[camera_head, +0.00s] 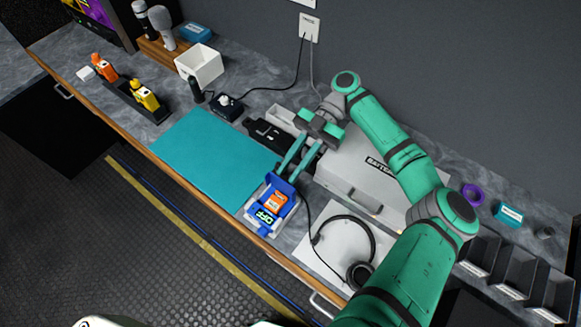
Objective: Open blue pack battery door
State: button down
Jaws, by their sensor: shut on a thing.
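The blue pack (264,229) sits in a light grey cradle (250,221) near the counter's front edge. Its screen reads OFF, and an orange part shows in its middle. A raised blue flap, which looks like the battery door (281,184), is at the pack's far end. My gripper (290,172) reaches down from the upper right, with its two long teal fingers at this flap. It is shut on the flap, as far as I can see. The fingertips partly hide the far end, so the door's exact angle is unclear.
A teal mat (205,155) lies left of the pack. Right of it are a headset (372,245) on a white sheet and a grey battery case (345,185). A yellow pack (146,96) and an orange pack (104,66) stand far left. A cable runs close by the blue pack.

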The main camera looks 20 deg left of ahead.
jog(key=shift+w, duration=0.1)
dwell(0.3)
jog(key=c, duration=1.6)
grip_release()
jog(key=shift+o, duration=0.2)
jog(key=shift+w, duration=0.1)
jog(key=shift+d, duration=0.1)
